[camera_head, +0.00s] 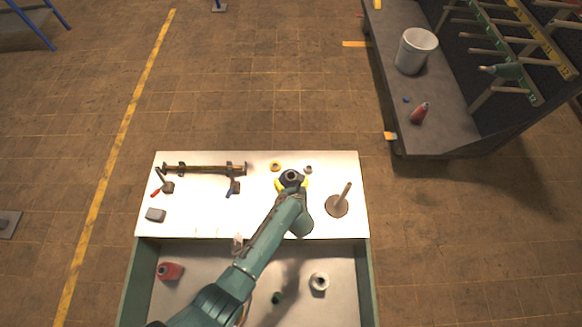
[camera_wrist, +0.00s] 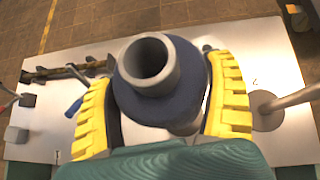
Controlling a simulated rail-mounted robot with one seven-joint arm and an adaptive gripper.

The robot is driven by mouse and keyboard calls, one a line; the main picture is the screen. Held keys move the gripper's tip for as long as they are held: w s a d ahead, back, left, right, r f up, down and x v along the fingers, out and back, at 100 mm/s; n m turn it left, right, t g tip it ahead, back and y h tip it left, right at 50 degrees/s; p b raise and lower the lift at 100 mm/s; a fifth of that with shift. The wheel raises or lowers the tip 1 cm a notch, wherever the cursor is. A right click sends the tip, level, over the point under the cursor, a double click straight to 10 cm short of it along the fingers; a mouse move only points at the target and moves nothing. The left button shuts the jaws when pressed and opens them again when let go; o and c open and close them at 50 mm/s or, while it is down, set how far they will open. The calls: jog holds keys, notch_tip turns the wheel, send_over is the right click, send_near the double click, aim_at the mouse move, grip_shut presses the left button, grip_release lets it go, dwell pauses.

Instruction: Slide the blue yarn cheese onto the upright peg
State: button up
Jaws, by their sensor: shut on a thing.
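The blue yarn cheese (camera_wrist: 183,82) is a dark blue wound ring on a grey tube that sticks out toward the wrist camera. My gripper (camera_wrist: 165,100) has its yellow ribbed fingers on both sides of it, shut on it. In the head view the cheese (camera_head: 291,177) is at the end of my arm, over the white table, with my gripper (camera_head: 290,185) around it. The upright peg (camera_head: 344,194) stands on a round brown base to the right of the cheese, apart from it. In the wrist view the peg (camera_wrist: 290,99) shows at the right edge. The cheese's underside is hidden.
The white tabletop (camera_head: 205,205) also holds a brass-coloured bar fixture (camera_head: 205,169), a grey block (camera_head: 155,215), a yellow ring (camera_head: 275,166) and a small grey ring (camera_head: 308,169). The peg's top is clear.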

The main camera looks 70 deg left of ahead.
jog(key=shift+f+b, duration=2)
jog(key=shift+f, duration=0.45)
jog(key=shift+f+b, duration=2.1)
jog(key=shift+f, duration=0.55)
jog(key=shift+f+b, duration=2.15)
jog(key=shift+f, duration=0.2)
jog(key=shift+f+b, duration=1.3)
jog(key=shift+f, duration=0.3)
jog(key=o, duration=1)
